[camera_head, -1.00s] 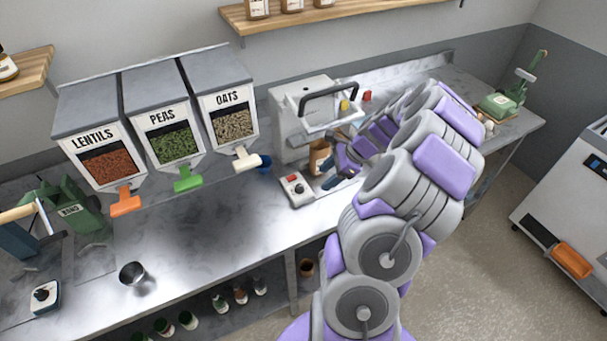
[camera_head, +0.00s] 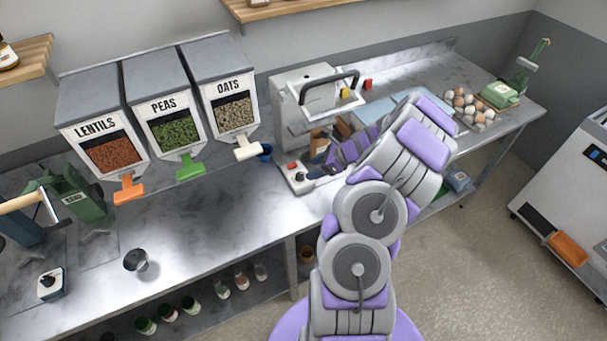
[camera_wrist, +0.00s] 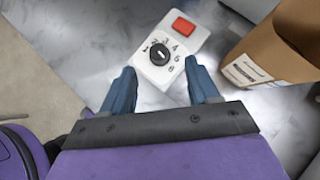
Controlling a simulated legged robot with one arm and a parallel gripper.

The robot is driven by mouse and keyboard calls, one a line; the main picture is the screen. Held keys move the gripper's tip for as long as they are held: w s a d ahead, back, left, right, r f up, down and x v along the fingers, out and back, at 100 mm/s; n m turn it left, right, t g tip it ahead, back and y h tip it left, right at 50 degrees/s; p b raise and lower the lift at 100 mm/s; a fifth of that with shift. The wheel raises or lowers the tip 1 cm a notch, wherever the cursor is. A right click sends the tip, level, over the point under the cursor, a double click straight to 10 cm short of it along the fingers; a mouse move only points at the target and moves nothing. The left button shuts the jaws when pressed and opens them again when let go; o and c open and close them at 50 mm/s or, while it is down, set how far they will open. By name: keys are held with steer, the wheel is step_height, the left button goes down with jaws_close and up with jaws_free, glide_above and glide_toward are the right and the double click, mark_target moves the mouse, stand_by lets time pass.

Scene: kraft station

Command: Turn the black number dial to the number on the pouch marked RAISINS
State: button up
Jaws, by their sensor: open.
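The black number dial (camera_wrist: 158,54) sits on a white box (camera_wrist: 152,76) with a red button (camera_wrist: 183,27); numbers ring the dial, and its white pointer mark is small. The same white box (camera_head: 294,178) stands on the steel counter in the head view. My gripper (camera_wrist: 160,67) is open and empty, its two blue fingers pointing towards the box, one on either side of the dial's near side. I cannot tell whether they touch it. A brown pouch (camera_wrist: 275,50) stands right of the box in the wrist view. Its label is too small to read.
A grey machine with a black handle (camera_head: 330,85) stands behind the box. Dispensers of lentils (camera_head: 115,155), peas and oats hang to the left. A second white box with a black knob (camera_head: 50,283) and a metal cup (camera_head: 136,261) stand on the left counter, with bare steel between.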

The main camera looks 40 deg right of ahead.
mark_target(301, 174)
steer(key=x, duration=0.6)
steer(key=shift+b, duration=0.4)
steer(key=shift+r, duration=0.1)
steer(key=c, duration=1)
